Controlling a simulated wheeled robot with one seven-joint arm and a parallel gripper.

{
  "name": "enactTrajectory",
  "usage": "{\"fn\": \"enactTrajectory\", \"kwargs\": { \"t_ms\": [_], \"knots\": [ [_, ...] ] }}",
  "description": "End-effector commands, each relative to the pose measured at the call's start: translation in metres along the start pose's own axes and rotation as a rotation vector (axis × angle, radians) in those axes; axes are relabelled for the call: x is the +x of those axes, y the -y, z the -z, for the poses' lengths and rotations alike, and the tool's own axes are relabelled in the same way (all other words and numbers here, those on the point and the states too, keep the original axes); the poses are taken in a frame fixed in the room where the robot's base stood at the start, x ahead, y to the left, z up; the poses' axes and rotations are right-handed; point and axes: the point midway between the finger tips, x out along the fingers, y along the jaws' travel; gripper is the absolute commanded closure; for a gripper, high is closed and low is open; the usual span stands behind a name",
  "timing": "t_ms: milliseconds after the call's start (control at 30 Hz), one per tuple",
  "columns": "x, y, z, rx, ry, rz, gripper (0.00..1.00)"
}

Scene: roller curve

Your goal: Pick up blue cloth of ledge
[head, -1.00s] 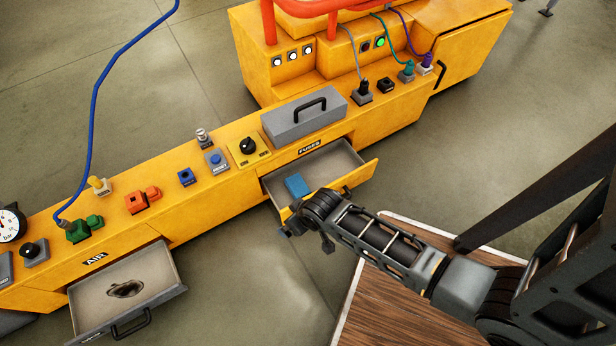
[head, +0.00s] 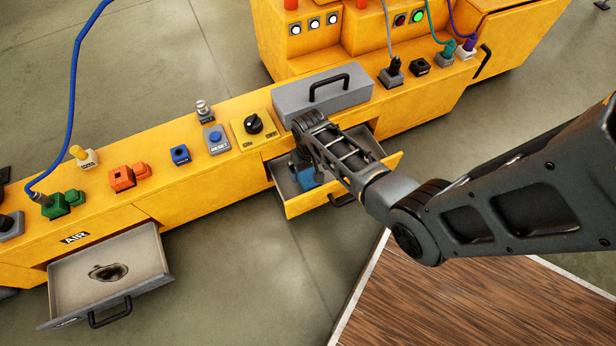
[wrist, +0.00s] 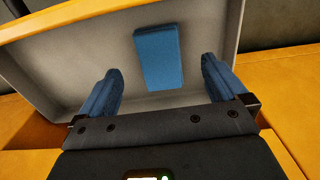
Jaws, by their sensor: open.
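A blue, flat, block-like piece (wrist: 159,58) lies in the open fuses drawer (head: 375,152); it also shows partly in the head view (head: 309,181). It looks like a smooth rectangular slab, and I see no folds of cloth on it. My gripper (wrist: 160,68) is open, its two blue-tipped fingers apart with nothing between them. In the head view my gripper reaches over the drawer and hides part of the piece.
A grey box with a black handle (head: 325,92) stands on the yellow ledge (head: 205,170) just behind the drawer. A second open drawer (head: 135,265) at the left holds a dark crumpled shape. A wooden top (head: 460,310) lies at lower right.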

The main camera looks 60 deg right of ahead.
Motion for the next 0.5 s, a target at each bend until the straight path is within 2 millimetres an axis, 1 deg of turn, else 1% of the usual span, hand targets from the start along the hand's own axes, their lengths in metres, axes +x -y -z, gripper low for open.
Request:
{"fn": "enactTrajectory", "kwargs": {
  "t_ms": [33, 167, 400, 500],
  "knots": [
    [0.005, 0.000, 0.000, 0.000, 0.000, 0.000, 0.01],
    [0.013, -0.001, 0.000, 0.000, 0.001, 0.000, 0.01],
    [0.045, -0.003, 0.000, 0.000, 0.000, 0.000, 0.01],
    [0.054, -0.003, 0.000, 0.000, 0.000, 0.000, 0.01]
  ]
}}
